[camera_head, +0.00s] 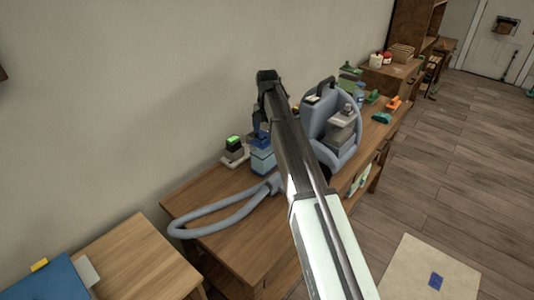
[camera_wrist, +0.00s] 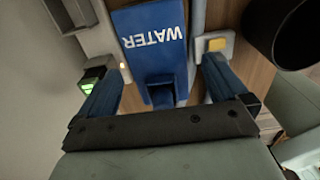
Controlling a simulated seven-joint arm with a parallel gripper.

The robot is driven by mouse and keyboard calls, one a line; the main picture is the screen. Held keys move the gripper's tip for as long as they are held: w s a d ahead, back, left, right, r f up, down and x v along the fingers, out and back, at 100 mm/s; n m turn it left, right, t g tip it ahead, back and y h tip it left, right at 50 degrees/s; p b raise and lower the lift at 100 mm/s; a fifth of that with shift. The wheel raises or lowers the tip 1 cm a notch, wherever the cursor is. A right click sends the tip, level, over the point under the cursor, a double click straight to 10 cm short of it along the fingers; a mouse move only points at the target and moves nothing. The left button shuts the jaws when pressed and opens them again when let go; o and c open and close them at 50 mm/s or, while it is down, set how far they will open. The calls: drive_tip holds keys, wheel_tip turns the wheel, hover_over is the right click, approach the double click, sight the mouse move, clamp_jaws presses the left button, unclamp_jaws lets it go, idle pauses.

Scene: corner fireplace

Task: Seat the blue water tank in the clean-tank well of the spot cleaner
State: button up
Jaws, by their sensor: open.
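The blue water tank (camera_head: 262,158) stands on the wooden table, left of the spot cleaner. In the wrist view its blue face (camera_wrist: 152,32) reads WATER, with a narrower blue part nearer my gripper. My gripper (camera_wrist: 165,72) is open, with one finger on each side of the tank and a gap showing on both sides. In the head view my gripper (camera_head: 266,108) is over the tank and partly hides it. The grey spot cleaner (camera_head: 317,112) has a black handle and is partly covered by my arm. I cannot make out its clean-tank well.
A grey hose (camera_head: 205,228) loops over the table's near left end. A small device with a green light (camera_head: 234,147) stands close left of the tank. A dark cylinder (camera_wrist: 282,32) shows in the wrist view.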

drive_tip(key=shift+w+f, duration=0.1)
drive_tip(key=shift+f, duration=1.7)
clamp_jaws()
